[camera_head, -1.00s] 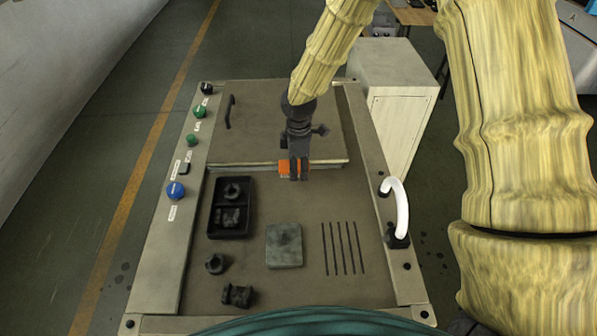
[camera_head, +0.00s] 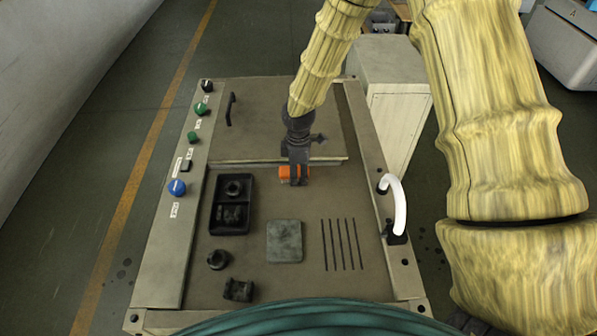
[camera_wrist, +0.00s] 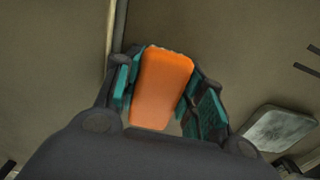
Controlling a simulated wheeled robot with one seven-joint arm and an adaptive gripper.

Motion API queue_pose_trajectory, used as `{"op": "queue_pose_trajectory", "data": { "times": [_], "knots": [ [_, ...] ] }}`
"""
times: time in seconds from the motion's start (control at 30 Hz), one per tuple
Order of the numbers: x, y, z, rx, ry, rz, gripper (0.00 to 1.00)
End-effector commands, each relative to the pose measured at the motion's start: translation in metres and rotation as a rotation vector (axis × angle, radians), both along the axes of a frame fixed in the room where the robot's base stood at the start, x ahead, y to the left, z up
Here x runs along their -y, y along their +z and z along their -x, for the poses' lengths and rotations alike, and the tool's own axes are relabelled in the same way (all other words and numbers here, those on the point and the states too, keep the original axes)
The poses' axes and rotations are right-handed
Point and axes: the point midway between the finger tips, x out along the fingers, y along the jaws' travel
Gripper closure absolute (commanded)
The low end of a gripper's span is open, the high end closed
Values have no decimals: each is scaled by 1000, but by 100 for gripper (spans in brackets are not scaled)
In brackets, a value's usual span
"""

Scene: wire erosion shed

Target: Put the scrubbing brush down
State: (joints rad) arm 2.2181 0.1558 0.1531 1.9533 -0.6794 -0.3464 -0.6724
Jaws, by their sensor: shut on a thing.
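The scrubbing brush shows as an orange block (camera_head: 288,173) in the head view, at the front edge of the raised rear panel. In the wrist view its orange back (camera_wrist: 162,88) lies between two teal-padded fingers. My gripper (camera_head: 297,178) points down and is shut on the brush; the wrist view shows the gripper (camera_wrist: 165,95) from behind. The brush's bristles are mostly hidden. Whether its underside touches the worktop cannot be told.
A black two-part tray (camera_head: 232,205) with dark parts stands left of a grey square plate (camera_head: 284,241). Dark fittings (camera_head: 238,290) lie in front of it. Several slots (camera_head: 342,245) and a white handle (camera_head: 398,204) are on the right. Worktop between brush and plate is clear.

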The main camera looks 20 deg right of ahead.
Motion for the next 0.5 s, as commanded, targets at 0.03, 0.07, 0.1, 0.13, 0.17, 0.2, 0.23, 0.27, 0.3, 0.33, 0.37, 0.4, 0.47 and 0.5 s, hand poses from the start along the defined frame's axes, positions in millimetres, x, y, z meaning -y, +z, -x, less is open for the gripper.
{"op": "queue_pose_trajectory", "data": {
  "times": [0.03,0.07,0.1,0.13,0.17,0.2,0.23,0.27,0.3,0.33,0.37,0.4,0.47,0.5],
  "knots": [
    [0,-4,1,-2,0,-1,86],
    [0,-5,1,-3,0,-1,86],
    [0,-6,2,-3,0,-1,86],
    [0,-7,2,-3,0,-1,86],
    [0,-8,2,-4,0,-1,86],
    [0,-9,2,-4,0,-1,86],
    [0,-10,2,-5,0,0,86],
    [0,-12,3,-5,0,0,86],
    [0,-12,3,-6,0,-1,86],
    [-1,-13,3,-6,0,-1,86],
    [0,-13,3,-6,0,-1,86],
    [-1,-14,4,-7,0,-1,56],
    [0,-14,4,-8,0,-1,51],
    [0,-14,5,-9,0,-2,51]
  ]
}}
